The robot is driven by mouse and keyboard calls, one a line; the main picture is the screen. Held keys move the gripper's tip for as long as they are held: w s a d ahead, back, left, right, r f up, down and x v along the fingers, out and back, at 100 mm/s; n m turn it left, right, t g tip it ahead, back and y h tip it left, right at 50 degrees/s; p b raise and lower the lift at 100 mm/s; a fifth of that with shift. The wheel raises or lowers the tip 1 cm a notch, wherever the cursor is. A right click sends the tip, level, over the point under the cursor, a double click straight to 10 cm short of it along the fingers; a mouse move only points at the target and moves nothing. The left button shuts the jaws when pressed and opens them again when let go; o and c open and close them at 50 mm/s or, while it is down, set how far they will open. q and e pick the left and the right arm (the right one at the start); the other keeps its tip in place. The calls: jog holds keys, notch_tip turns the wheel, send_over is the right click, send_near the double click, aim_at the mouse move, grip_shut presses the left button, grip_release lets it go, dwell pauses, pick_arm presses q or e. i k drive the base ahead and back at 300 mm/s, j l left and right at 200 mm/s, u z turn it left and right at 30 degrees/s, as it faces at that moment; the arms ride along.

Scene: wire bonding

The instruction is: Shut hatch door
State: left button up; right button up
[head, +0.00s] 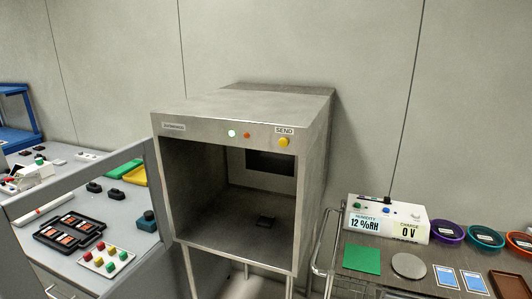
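The hatch (317,140) is a grey metal box on legs in the middle of the head view. Its front is open and its inside shows. Its door (75,179), a grey frame with a see-through pane, stands wide open, swung out to the left from the box's left front edge. A small dark flat object (266,221) lies on the hatch floor. Neither gripper shows.
Behind the door, a left bench holds a black tray (47,238), a white block with coloured buttons (106,262) and a teal-black knob (148,222). At right, a cart carries a humidity and charge meter (387,217), a green mat (361,259) and several coloured bowls.

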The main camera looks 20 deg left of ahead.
aim_at(18, 279)
jog(key=j+z, duration=0.1)
jog(key=j, duration=0.45)
jog(key=j+z, duration=0.1)
jog(key=j, duration=0.45)
jog(key=j+z, duration=0.1)
jog(key=j, duration=0.45)
jog(key=k+j, duration=0.1)
jog(key=j, duration=0.45)
jog(key=j+z, duration=0.15)
jog(key=j, duration=0.45)
jog(key=k+j+z, duration=0.1)
jog(key=j, duration=0.4)
jog(key=k+j+z, duration=0.1)
jog(key=j, duration=0.45)
